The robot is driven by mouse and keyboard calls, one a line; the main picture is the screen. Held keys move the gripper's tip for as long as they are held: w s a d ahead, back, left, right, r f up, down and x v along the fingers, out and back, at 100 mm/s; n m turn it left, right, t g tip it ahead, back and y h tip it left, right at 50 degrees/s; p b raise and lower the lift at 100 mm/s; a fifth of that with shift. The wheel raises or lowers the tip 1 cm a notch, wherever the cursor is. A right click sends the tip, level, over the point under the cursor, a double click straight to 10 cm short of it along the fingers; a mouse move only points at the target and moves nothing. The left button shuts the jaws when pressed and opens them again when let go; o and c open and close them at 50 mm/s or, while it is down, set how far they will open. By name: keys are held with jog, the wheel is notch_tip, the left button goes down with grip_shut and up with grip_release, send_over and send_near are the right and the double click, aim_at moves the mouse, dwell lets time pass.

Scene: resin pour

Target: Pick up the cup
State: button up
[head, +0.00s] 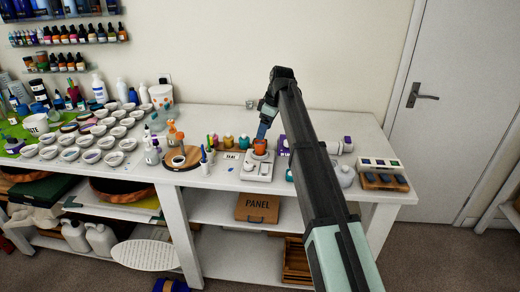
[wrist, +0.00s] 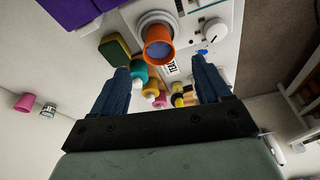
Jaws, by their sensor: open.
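The orange cup (head: 260,147) stands upright on a white device with a knob (head: 258,169) on the white bench. In the wrist view the cup (wrist: 158,50) shows its round orange rim and a bluish-purple inside, and it rests on the device's round plate. My gripper (head: 264,130) is at the cup from above in the head view, and its fingers hide part of the cup's surroundings. In the wrist view my gripper (wrist: 160,67) is open, with one blue finger to each side and the cup a little beyond the tips, between their lines. Nothing is held.
Several small colored bottles (head: 228,142) stand left of and behind the device. A sponge (wrist: 115,50) and a purple box (wrist: 80,10) lie close by in the wrist view. A round wooden board (head: 182,158) is to the left, a tray (head: 382,181) to the right.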

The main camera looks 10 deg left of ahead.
aim_at(260, 143)
jog(key=shift+x, duration=3.7)
jog(key=shift+c, duration=0.2)
jog(key=c, duration=1)
